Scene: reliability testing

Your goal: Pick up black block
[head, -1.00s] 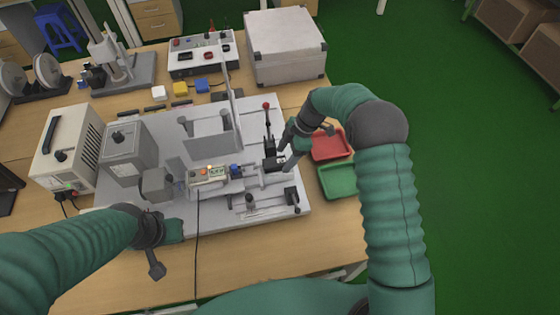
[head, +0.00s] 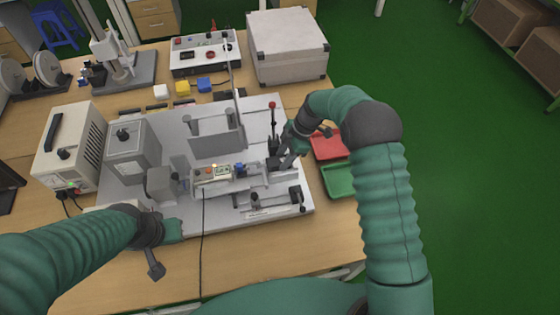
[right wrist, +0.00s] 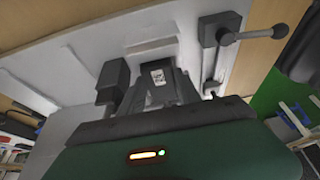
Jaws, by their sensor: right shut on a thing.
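My right gripper (head: 277,164) is at the right part of the grey test fixture (head: 230,222), beside the lever with the red knob. In the right wrist view its two dark fingers (right wrist: 158,82) are closed on the sides of a black block (right wrist: 158,74) with a small white label. In the head view the fingers and wrist largely hide the block. I cannot tell whether it is clear of the fixture. My left gripper (head: 175,231) is low over the fixture's front left, and its fingers cannot be made out.
A red tray (head: 328,147) and a green tray (head: 341,181) lie right of the fixture. White, yellow and blue blocks (head: 204,85) stand behind it. The upright lever (head: 272,120) and the raised plate (head: 237,120) are close to my right gripper. A silver case (head: 287,50) stands behind.

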